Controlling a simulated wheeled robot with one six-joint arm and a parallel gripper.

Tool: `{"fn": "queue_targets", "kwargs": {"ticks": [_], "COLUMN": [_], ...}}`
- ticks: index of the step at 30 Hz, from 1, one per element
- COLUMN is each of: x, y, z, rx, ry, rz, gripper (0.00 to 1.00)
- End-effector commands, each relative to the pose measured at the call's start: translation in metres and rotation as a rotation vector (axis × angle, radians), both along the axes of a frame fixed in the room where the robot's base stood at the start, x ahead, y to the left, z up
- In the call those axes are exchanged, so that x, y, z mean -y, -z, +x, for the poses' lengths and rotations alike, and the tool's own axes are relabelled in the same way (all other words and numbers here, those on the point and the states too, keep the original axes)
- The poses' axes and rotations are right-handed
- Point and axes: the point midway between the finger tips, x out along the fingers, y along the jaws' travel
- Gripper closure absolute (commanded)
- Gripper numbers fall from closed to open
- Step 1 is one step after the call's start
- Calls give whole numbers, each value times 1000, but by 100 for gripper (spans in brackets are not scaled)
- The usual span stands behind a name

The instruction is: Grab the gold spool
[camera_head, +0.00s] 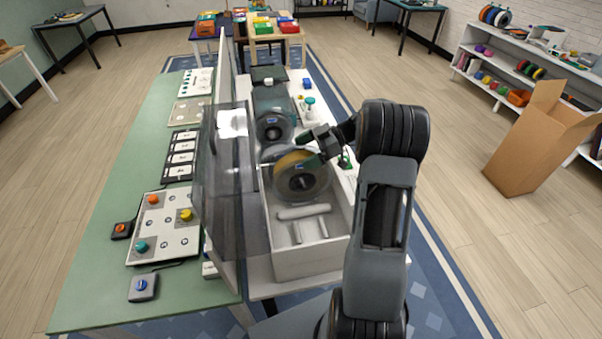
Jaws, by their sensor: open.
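The gold spool (290,161) stands on edge at the back of an open light grey bin (312,262), with a clear flange around its gold winding. A dark grey spool (271,128) is just behind it. My gripper (313,147) is open at the spool's upper right edge. The fingertips are small and dark here, so I cannot tell whether they touch the spool or straddle its rim. My arm comes in from the right.
A clear, smoky panel (222,170) stands left of the bin. The green table (100,268) beyond holds boards and coloured knobs. A cardboard box (528,150) and shelves are at right. Open floor lies between.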

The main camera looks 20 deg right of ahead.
Motion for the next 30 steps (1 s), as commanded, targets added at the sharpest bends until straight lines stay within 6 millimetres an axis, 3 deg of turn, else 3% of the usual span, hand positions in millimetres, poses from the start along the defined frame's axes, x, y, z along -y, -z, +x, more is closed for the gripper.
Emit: {"fn": "queue_targets", "kwargs": {"ticks": [8,30], "x": [-2,-1], "y": [1,1], "z": [0,0], "rx": [0,0], "ry": [0,0], "rz": [0,-1], "gripper": [2,73]}}
